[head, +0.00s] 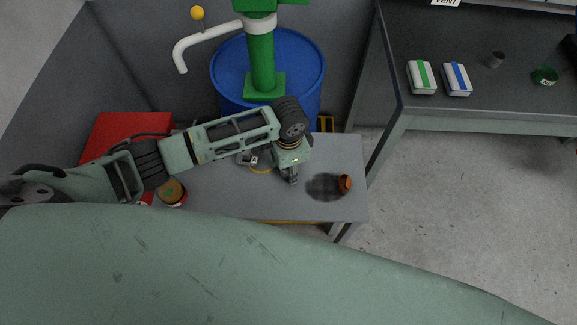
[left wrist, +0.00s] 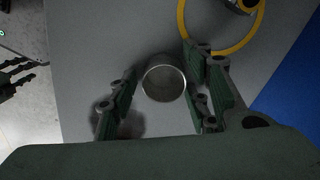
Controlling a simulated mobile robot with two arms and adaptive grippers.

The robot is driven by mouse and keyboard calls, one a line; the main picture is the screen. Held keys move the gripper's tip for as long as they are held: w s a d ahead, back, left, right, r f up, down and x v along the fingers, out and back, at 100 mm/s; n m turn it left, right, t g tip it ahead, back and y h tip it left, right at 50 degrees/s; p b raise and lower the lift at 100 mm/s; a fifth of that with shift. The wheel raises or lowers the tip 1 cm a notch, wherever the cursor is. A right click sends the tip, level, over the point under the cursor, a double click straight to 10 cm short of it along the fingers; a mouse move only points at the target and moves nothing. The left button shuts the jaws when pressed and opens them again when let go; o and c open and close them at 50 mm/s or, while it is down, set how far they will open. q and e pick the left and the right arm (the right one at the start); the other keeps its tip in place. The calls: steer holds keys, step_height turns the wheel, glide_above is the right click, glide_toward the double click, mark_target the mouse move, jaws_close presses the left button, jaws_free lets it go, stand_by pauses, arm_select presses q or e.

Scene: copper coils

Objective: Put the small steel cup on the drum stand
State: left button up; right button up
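The small steel cup (left wrist: 164,78) shows in the left wrist view as an open, round metal cup seen from above on the grey table top. My left gripper (left wrist: 163,95) is open, with one finger on each side of the cup; I cannot tell whether either finger touches it. In the head view my left gripper (head: 291,174) points down over the grey table (head: 225,205) and hides the cup. A blue drum (head: 300,62) stands behind the table. I cannot tell which surface is the drum stand. Dark fingers (left wrist: 22,82), probably my right gripper's, show at the left edge of the wrist view.
A copper-coloured cup (head: 345,183) is right of my left gripper. A yellow ring (left wrist: 246,43) lies beside the steel cup. A red box (head: 125,130) is at the table's left. A dark bench (head: 440,40) at the right holds two packs and a grey cup (head: 497,59).

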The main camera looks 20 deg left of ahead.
arm_select(q)
step_height(320, 180, up, 12)
steer(key=p, duration=0.1)
steer(key=shift+r, duration=0.15)
stand_by(0.4)
